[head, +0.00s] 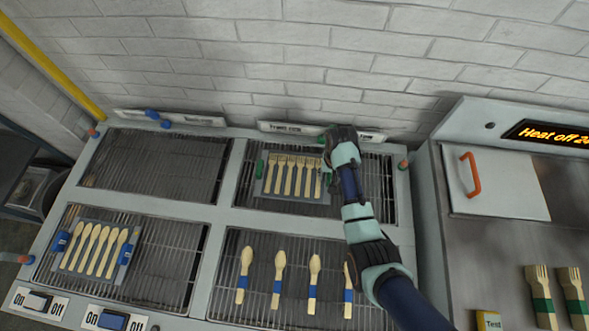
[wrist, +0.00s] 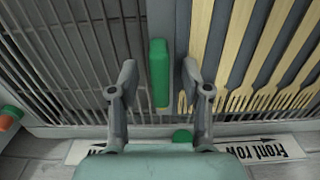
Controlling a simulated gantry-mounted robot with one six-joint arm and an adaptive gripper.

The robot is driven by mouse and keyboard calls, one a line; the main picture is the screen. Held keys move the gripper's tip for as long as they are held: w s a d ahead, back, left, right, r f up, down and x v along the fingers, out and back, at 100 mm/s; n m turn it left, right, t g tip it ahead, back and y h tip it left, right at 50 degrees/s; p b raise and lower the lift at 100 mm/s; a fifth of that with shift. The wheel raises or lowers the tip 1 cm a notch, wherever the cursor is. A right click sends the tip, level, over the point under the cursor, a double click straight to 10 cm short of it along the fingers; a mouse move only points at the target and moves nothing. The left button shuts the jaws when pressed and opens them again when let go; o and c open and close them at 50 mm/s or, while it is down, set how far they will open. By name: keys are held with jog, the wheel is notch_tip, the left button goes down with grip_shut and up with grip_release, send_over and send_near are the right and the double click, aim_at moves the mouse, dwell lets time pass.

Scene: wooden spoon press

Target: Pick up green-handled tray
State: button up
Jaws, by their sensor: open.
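The green-handled tray (head: 290,201) lies on the back right rack and holds several wooden forks side by side. Its left green handle (head: 259,168) is clear in the head view. My gripper (head: 328,165) is over the tray's right end and hides that end in the head view. In the wrist view, a green handle (wrist: 158,75) stands upright between the open fingers of my gripper (wrist: 159,78), with a gap on each side. The fork tines (wrist: 240,100) lie beside the right finger.
A blue-handled tray (head: 78,272) of spoons lies on the front left rack. Loose blue-banded spoons (head: 279,275) lie on the front right rack. The back left rack (head: 155,165) is empty. A machine with an orange-handled lid (head: 500,185) stands at right. A brick wall is behind.

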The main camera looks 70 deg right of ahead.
grip_shut()
jog(key=shift+r, duration=0.1)
dwell(0.3)
